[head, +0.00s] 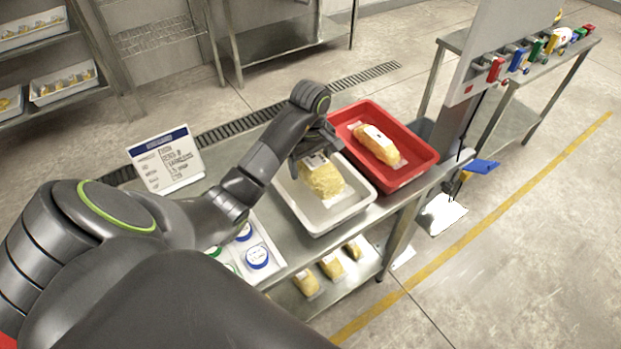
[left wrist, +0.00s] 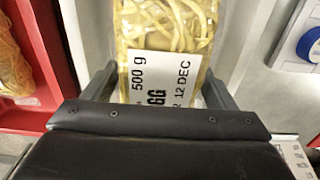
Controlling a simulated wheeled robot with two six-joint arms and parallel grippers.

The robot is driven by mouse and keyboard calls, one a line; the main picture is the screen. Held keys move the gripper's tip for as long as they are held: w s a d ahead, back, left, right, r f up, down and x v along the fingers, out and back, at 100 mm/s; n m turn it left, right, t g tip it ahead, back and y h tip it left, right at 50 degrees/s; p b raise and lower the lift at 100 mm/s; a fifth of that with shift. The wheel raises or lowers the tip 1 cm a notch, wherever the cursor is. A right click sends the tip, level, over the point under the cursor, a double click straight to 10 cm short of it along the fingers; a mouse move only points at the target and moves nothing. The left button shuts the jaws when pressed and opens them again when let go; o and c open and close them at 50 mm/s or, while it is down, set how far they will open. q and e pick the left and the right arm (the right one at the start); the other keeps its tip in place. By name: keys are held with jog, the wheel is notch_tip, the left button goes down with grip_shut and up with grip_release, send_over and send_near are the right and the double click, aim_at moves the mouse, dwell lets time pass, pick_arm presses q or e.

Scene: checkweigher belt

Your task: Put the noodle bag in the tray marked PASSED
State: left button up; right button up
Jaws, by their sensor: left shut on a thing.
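The noodle bag (head: 322,181) is a clear bag of yellow noodles with a white label. In the left wrist view the bag (left wrist: 165,30) shows "500 g" and "12 DEC" on its label. My left gripper (head: 318,150) is shut on the bag's labelled end, with a finger on each side. The bag is over or inside the white tray (head: 316,226); I cannot tell whether it touches the floor. No PASSED marking is readable on a tray. My right gripper is not in view.
A red tray (head: 425,167) stands right beside the white one and holds another yellow bag (head: 377,144). Lidded tubs (head: 257,257) sit near the front. More bags lie on the lower shelf (head: 332,267).

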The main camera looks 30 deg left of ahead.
pick_arm(q)
notch_tip(320, 180, down, 4)
jog(key=shift+s+r, duration=0.1)
jog(key=shift+r, duration=0.1)
jog(key=shift+f, duration=0.45)
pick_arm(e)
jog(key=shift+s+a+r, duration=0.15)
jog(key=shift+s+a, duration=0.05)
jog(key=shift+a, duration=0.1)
pick_arm(q)
jog(key=o, duration=1)
jog(key=shift+f, duration=0.2)
jog(key=o, duration=0.5)
jog(key=shift+c, duration=0.2)
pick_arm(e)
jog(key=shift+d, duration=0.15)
pick_arm(q)
jog(key=shift+r, duration=0.15)
